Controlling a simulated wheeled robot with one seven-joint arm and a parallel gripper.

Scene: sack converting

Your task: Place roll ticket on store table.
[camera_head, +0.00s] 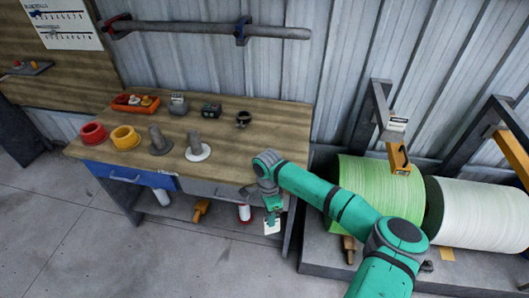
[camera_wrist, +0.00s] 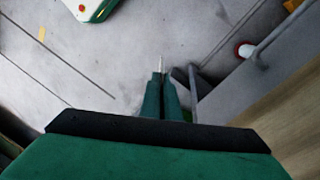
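My gripper (camera_head: 271,217) hangs in front of the right end of the wooden-topped table (camera_head: 255,125), below the level of its top. It points down and is shut on a small white card, which I take to be the roll ticket (camera_head: 272,228). In the wrist view the two green fingers of my gripper (camera_wrist: 161,76) are close together, and the ticket (camera_wrist: 161,62) shows edge-on as a thin white strip between their tips. The print on the ticket is too small to read. No label shows whether this table is the store table.
A lower shelf holds a red-and-white item (camera_head: 244,212). Green (camera_head: 375,190) and white (camera_head: 480,212) rolls lie at right.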

